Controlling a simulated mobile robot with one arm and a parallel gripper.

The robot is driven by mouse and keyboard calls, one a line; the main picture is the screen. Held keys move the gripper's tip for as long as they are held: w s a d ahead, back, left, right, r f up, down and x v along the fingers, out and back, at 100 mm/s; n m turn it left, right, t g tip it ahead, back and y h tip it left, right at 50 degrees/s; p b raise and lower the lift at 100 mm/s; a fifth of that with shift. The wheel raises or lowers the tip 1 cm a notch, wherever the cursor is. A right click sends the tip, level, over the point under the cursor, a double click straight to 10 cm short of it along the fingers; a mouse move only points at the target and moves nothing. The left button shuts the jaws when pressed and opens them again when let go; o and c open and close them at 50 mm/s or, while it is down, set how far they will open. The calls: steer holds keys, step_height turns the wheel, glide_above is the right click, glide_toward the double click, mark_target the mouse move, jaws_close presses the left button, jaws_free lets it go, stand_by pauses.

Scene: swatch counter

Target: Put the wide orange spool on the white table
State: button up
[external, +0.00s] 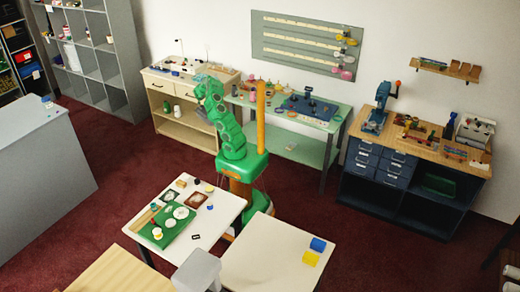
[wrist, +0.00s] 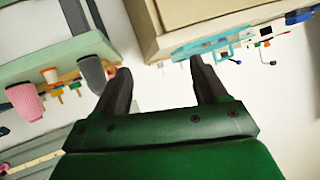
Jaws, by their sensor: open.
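In the wrist view my gripper (wrist: 160,66) is open, with two dark fingers apart and nothing between them. A small orange and white piece (wrist: 50,75) shows at the green counter's edge, left of the fingers; I cannot tell whether it is the wide orange spool. In the external view my green arm (external: 225,125) is raised near the back counters, and its gripper is not clear there. Two pale tables stand in front: a white one (external: 226,204) bearing a green tray, and a cream-white one (external: 265,262) with a blue block and a yellow block.
The green counter (external: 300,150) holds several small items and a blue rack (external: 308,108). A cream cabinet (external: 185,112) stands to its left, a wooden-topped bench (external: 470,168) to its right. A grey counter (external: 45,150) is at far left. Red carpet lies between.

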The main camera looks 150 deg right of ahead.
steer(key=s+a+f+m+g+y, duration=0.1)
steer(key=s+a+f+m+y, duration=0.15)
steer(key=s+a, duration=0.8)
steer(key=m+y, duration=0.1)
steer(key=y, duration=0.3)
glide_toward(242, 96)
step_height(242, 96, down, 3)
steer(key=s, duration=0.3)
steer(key=shift+s+d+f+g, duration=0.2)
steer(key=shift+s+f+g, duration=0.1)
steer(key=shift+s, duration=0.35)
steer(key=shift+r+x, duration=0.1)
steer(key=shift+x, duration=0.7)
steer(key=shift+r+x, duration=0.15)
steer(key=shift+x, duration=2.05)
steer(key=c, duration=1.1)
steer(key=shift+c, duration=0.2)
steer(key=shift+r, duration=0.1)
